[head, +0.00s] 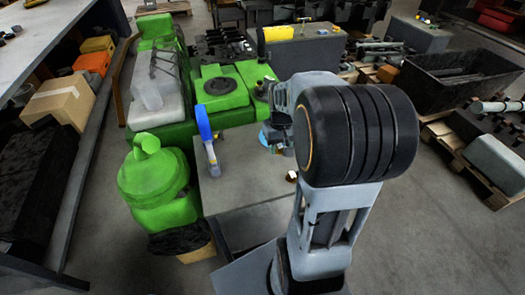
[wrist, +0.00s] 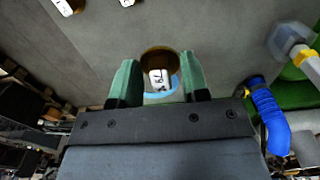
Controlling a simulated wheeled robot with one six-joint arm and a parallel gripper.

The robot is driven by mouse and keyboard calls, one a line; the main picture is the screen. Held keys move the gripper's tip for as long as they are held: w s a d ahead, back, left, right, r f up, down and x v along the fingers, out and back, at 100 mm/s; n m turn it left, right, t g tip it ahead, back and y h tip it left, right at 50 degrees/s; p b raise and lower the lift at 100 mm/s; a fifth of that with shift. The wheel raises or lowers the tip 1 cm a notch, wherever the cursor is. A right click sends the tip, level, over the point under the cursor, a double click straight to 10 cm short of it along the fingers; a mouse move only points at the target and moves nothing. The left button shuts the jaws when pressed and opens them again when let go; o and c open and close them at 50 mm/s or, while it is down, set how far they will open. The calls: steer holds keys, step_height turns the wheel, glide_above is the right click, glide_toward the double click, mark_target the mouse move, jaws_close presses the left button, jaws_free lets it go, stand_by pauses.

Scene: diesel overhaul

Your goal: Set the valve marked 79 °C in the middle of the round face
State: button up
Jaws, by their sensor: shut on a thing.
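In the wrist view, my gripper (wrist: 155,85) has its two green fingers closed on the sides of a brass-coloured round valve (wrist: 158,55). The valve's white label reads 79, turned in the picture. A blue and pale curved edge shows just below the valve; I cannot tell what it belongs to. In the head view, my arm's dark wrist hides most of the gripper and valve, above the grey table (head: 245,190). A dark round face (head: 213,90) lies on a green block behind the table; I cannot tell whether it is the task's face.
Two more white-labelled pieces (wrist: 66,6) (wrist: 127,2) show at the wrist view's top edge. The table's front is mostly clear.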

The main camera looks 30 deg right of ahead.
glide_above(265, 154)
steer(key=s, duration=0.2)
steer(key=f, duration=0.6)
steer(key=shift+w+b, duration=0.2)
steer(key=shift+b, duration=0.15)
steer(key=shift+w+f, duration=0.55)
steer(key=shift+f, duration=0.15)
steer(key=shift+w+f, duration=0.15)
steer(key=shift+f, duration=1.5)
steer(key=shift+b, duration=0.3)
